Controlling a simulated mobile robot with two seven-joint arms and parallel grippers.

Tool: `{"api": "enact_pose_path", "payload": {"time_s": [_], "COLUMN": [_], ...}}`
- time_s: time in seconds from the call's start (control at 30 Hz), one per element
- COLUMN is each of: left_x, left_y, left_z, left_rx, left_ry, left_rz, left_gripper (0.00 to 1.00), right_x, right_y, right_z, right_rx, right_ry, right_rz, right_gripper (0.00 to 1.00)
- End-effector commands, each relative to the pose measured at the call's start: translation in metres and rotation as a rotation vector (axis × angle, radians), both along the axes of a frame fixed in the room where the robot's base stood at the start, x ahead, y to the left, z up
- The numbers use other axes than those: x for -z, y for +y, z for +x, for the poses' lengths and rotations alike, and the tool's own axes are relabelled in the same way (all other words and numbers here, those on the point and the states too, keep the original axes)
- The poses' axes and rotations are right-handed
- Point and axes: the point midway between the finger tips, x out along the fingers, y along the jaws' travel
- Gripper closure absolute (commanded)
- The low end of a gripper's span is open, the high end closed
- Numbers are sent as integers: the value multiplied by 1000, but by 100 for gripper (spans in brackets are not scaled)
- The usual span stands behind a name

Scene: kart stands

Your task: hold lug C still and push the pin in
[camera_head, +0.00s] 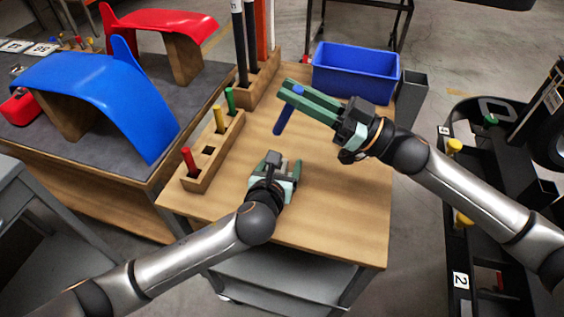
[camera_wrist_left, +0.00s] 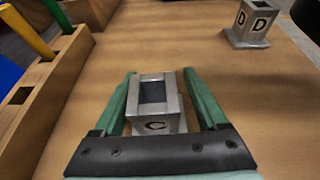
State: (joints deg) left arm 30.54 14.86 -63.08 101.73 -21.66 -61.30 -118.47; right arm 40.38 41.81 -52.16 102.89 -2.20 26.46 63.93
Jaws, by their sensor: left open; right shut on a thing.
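Lug C (camera_wrist_left: 155,124) is a grey metal block with a square socket in its top and the letter C on its face. It stands upright on the table; in the head view (camera_head: 274,157) it is partly hidden by my left gripper. My left gripper (camera_head: 276,168) is open, with one finger on each side of lug C and slim gaps showing. My right gripper (camera_head: 296,92) is shut on the blue pin (camera_head: 283,121). The pin hangs tilted above the table, apart from the lug and up from it in the head view. Lug C's socket looks empty.
A wooden rack (camera_head: 226,140) holds red, yellow and green pins and has an empty square hole. Lug D (camera_wrist_left: 248,28) stands farther back in the left wrist view. A blue bin (camera_head: 355,72) is at the table's back. The table's front right is clear.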

Motion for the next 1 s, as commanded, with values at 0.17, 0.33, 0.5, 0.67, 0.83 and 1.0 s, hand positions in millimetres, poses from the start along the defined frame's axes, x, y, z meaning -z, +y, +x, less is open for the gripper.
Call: {"api": "enact_pose_path", "payload": {"time_s": [0.17, 0.33, 0.5, 0.67, 0.83, 1.0], "left_x": [1, 1, 1, 1, 1, 1], "left_y": [-1, -1, -1, -1, -1, -1], "left_z": [3, 2, 2, 2, 2, 2], "left_rx": [0, 1, 1, 1, 1, 1], "left_ry": [0, 0, 0, 0, 0, 1], "left_rz": [0, 0, 0, 0, 0, 0], "left_gripper": [25, 27, 46, 64, 84, 100], "right_x": [-1, -1, -1, -1, -1, -1], "right_y": [0, 0, 0, 0, 0, 0], "right_z": [0, 0, 0, 0, 0, 0], "right_rx": [-1, -1, 0, 0, -1, 0], "right_ry": [-1, -1, 0, 0, -1, 0], "right_rz": [1, 1, 1, 1, 1, 1], "right_gripper": [100, 100, 100, 100, 100, 100]}}
